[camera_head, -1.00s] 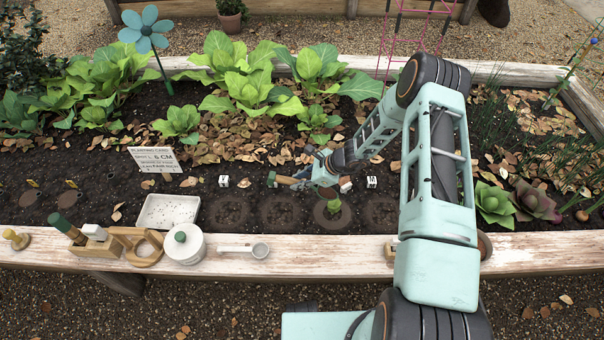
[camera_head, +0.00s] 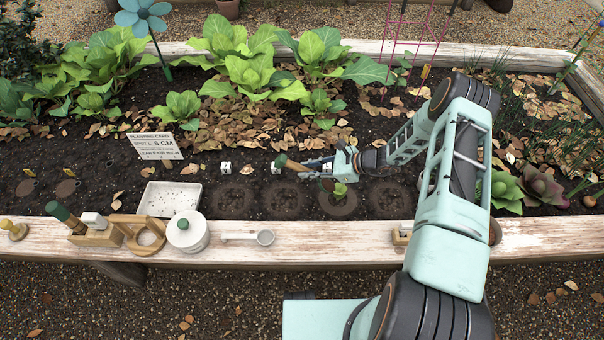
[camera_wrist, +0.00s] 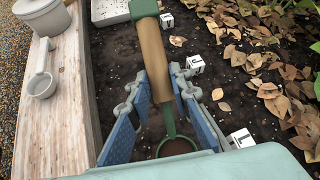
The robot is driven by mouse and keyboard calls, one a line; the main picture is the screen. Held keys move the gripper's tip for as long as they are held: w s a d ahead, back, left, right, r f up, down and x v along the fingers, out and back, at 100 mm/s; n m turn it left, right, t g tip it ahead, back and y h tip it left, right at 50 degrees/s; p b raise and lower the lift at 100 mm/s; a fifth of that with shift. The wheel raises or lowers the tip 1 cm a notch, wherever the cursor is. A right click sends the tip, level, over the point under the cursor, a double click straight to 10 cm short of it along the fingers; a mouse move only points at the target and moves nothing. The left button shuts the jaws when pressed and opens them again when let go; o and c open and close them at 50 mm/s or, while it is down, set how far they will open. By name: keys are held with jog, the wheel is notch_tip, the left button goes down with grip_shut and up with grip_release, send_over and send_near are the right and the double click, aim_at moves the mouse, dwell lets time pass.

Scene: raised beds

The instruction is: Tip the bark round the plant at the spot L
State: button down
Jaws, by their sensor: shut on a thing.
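My gripper (camera_head: 312,166) is shut on the wooden handle (camera_wrist: 155,60) of a scoop with a green butt and green neck. In the wrist view the handle runs between my blue-padded fingers (camera_wrist: 160,118), and the scoop's bowl (camera_wrist: 178,147) lies close to my palm with brown stuff in it, seemingly bark. A small green plant (camera_head: 340,189) stands in a round dark patch of soil (camera_head: 338,207) just below my gripper in the head view. A white cube marked L (camera_wrist: 241,138) stands on the soil beside my fingers. Whether the bowl is tilted is unclear.
More marker cubes (camera_head: 226,167) stand to the left. Other round soil patches (camera_head: 281,201) flank the plant. A planting card (camera_head: 155,146) stands at left.

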aim_at(325, 183)
jog(key=d+y+b, duration=0.2)
jog(key=y+b, duration=0.1)
jog(key=b, duration=0.2)
jog(key=shift+s+d+t, duration=0.1)
jog(key=shift+d+t, duration=0.3)
jog(key=d+y+b, duration=0.1)
jog(key=b, duration=0.1)
jog(key=d+y+b, duration=0.1)
jog(key=b, duration=0.1)
jog(key=d+m+y+b, duration=0.1)
jog(key=b, duration=0.2)
jog(key=shift+s+r+t, duration=0.2)
jog(key=shift+r+t, duration=0.05)
jog(key=shift+t, duration=0.15)
jog(key=shift+d+r+y+b, duration=0.2)
jog(key=shift+d+y+b, duration=0.35)
jog(key=shift+b, duration=0.45)
jog(key=shift+d+r+b, duration=0.1)
jog(key=shift+r+b, duration=0.1)
jog(key=shift+b, duration=0.1)
jog(key=shift+y, duration=0.25)
